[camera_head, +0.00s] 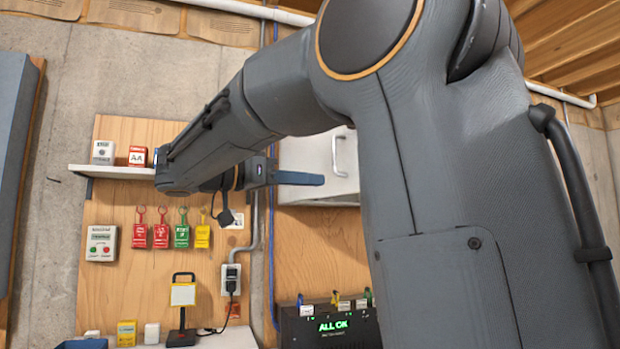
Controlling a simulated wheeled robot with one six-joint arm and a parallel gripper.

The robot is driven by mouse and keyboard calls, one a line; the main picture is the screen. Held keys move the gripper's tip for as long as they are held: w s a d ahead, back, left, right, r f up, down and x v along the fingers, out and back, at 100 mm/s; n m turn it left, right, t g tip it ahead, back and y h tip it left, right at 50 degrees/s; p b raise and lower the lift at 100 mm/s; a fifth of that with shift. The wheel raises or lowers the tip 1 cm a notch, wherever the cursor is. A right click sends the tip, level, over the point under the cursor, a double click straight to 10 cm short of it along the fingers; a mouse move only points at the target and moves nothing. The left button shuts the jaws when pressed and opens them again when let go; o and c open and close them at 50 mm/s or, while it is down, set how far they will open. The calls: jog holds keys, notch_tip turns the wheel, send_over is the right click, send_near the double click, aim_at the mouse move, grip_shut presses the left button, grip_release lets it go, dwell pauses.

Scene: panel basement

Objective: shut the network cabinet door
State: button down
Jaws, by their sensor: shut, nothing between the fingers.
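A white cabinet (308,152) with a light metal handle (339,152) hangs on the wood-panelled wall, right of the picture's middle. I take it for the network cabinet. My arm hides its right side, so I cannot tell how far its door stands open. My gripper (318,179) is shut and empty. Its fingers point right, in front of the cabinet's lower part in the picture. I cannot tell whether they touch it.
A shelf (115,171) with two small boxes is at left, above several hanging coloured tags (181,236). A black unit (318,331) reading "ALL OK" and a small lamp (183,295) stand below. A blue cable and grey conduit run down the wall.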

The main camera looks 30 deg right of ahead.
aim_at(347, 182)
jog(key=d+p, duration=0.5)
jog(key=d, duration=0.5)
jog(key=shift+s+d, duration=0.3)
jog(key=shift+s, duration=0.15)
